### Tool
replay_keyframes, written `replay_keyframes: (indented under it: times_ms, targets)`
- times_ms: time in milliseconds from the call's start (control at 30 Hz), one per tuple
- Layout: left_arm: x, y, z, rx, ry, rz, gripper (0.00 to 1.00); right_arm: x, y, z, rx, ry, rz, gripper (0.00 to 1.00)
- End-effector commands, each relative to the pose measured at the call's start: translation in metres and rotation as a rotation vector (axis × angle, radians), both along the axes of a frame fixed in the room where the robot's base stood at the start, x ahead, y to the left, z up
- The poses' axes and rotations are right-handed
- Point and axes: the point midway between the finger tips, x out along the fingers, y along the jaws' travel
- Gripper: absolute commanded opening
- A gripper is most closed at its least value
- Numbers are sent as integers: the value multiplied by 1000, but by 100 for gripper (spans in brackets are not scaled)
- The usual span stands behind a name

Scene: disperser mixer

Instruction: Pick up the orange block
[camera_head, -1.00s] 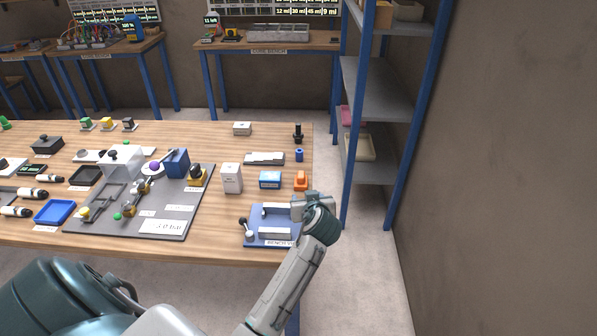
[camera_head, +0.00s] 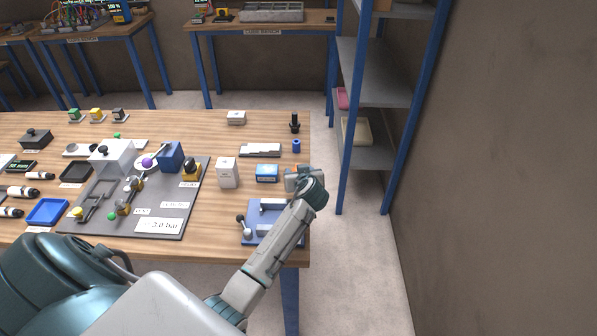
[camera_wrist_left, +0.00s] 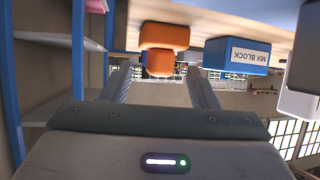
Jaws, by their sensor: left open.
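The orange block (camera_wrist_left: 161,36) has a wide part and a narrower part, and in the left wrist view it is at the top, between my two fingers and just ahead of their tips. In the head view it is mostly hidden behind my left gripper (camera_head: 298,177) near the table's right edge. My left gripper, also in the left wrist view (camera_wrist_left: 158,76), is open with nothing between its fingers that I can see as held. Whether a finger touches the block I cannot tell. My right gripper is not in view.
A blue block labelled MIX BLOCK (camera_wrist_left: 236,56) stands beside the orange block, also in the head view (camera_head: 267,173). A white box (camera_head: 228,172) is further left. The blue fixture (camera_head: 258,236) lies under my forearm. A shelf rack (camera_head: 372,90) stands right of the table.

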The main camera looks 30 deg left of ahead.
Motion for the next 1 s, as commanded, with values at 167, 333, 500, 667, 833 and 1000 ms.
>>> replay_keyframes:
  times_ms: [167, 333, 500, 667, 833, 1000]
  targets:
    - [17, 12, -5, 1, 1, -1, 54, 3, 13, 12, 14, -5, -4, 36]
    - [23, 18, -11, 1, 1, 0, 54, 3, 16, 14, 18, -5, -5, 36]
    - [23, 18, -12, 0, 0, -1, 54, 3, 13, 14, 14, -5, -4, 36]
    - [23, 18, -12, 0, 0, -1, 34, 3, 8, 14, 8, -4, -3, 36]
    - [23, 18, -12, 0, 0, 0, 1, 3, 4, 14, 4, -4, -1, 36]
    - [23, 18, -12, 0, 0, 0, 0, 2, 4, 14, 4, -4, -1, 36]
